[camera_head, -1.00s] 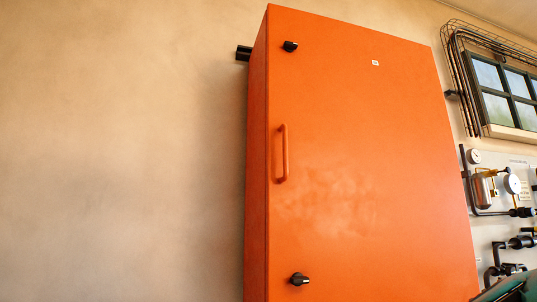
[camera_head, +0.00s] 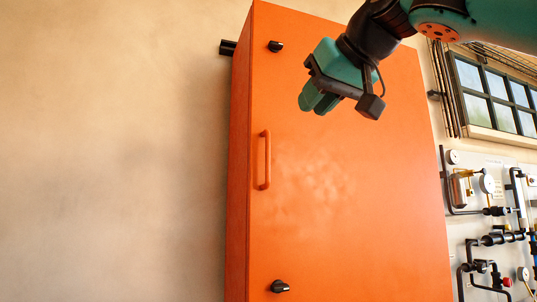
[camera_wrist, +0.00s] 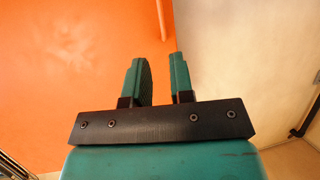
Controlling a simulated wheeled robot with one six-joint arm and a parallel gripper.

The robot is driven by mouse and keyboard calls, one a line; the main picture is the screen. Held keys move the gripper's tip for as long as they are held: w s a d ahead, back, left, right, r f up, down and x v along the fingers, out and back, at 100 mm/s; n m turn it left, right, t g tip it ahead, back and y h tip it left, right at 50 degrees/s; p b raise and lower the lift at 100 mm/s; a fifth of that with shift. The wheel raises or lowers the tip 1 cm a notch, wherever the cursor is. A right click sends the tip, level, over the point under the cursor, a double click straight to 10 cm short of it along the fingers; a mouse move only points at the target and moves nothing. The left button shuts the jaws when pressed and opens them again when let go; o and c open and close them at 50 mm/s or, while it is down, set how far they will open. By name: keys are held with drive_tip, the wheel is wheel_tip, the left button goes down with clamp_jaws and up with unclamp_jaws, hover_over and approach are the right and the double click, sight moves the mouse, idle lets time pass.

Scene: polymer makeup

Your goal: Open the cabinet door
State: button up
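The orange cabinet door (camera_head: 340,220) is shut against its frame in the head view. Its vertical orange handle (camera_head: 264,160) is on the left side. Black knobs sit near the top left (camera_head: 276,46) and bottom left (camera_head: 280,286). My gripper (camera_head: 318,101) is in front of the upper door, up and right of the handle and apart from it. In the wrist view, my gripper's green fingers (camera_wrist: 161,75) have an empty gap between them. A thin orange bar, seemingly the handle (camera_wrist: 161,18), shows beyond the fingertips at the top.
A panel with pipes and gauges (camera_head: 480,220) is on the wall to the right, below a dark-framed window (camera_head: 495,95). The beige wall (camera_head: 110,150) left of the cabinet is bare. The space before the door's lower part looks clear.

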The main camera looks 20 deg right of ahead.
sight(269, 156)
drive_tip(key=p+x, duration=0.2)
drive_tip(key=x, duration=1.5)
drive_tip(key=shift+f, duration=0.15)
clamp_jaws()
